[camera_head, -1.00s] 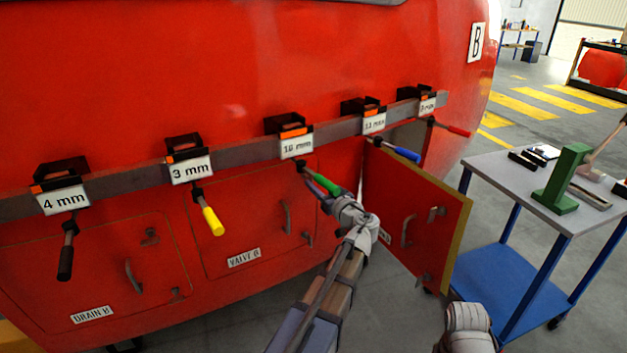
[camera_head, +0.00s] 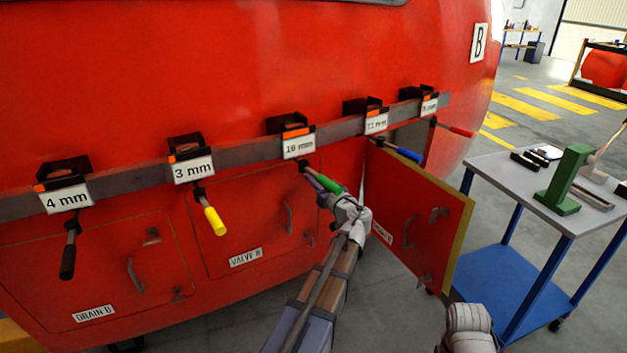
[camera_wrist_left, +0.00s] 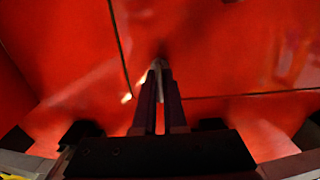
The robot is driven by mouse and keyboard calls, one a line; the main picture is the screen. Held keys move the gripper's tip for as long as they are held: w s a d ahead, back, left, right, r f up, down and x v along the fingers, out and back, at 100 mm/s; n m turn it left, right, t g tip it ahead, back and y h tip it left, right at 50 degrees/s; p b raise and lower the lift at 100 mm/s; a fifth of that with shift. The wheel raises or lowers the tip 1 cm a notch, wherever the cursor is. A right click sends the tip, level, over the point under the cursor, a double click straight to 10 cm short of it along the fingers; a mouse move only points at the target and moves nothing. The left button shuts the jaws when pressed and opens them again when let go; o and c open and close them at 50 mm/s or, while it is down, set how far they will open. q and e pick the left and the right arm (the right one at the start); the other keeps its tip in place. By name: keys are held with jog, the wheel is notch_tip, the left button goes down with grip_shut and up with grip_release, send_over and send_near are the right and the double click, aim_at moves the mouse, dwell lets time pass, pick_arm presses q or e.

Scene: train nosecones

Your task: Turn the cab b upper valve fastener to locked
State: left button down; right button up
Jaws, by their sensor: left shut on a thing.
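The closed valve B panel (camera_head: 235,235) carries a curved handle (camera_head: 288,218) and a lower fastener (camera_head: 308,239) near its right edge. The panel's upper right corner is hidden behind my left gripper (camera_head: 328,200) and the green-handled tool. My left gripper reaches in from below right, just under that tool. In the left wrist view its two fingers (camera_wrist_left: 158,70) are shut on a small grey piece at the red panel face. This seems to be the upper valve fastener (camera_wrist_left: 158,64), though its locked mark and exact angle are hidden.
Tools hang from a labelled rail, including a green-handled one (camera_head: 325,184) close above my left gripper and a yellow-handled one (camera_head: 214,220). An open red door (camera_head: 420,215) stands right of my arm. A blue cart (camera_head: 515,190) stands further right.

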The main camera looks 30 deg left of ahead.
dwell(0.7)
pick_arm(q)
jog(key=m, duration=0.4)
jog(key=shift+w, duration=0.1)
jog(key=m, duration=0.4)
jog(key=shift+f+m, duration=0.1)
jog(key=shift+m, duration=0.2)
jog(key=m, duration=0.9)
jog(key=shift+w+d+f, duration=0.1)
jog(key=shift+f, duration=0.05)
jog(key=shift+m, duration=0.3)
jog(key=c, duration=1)
grip_release()
jog(key=shift+d, duration=0.1)
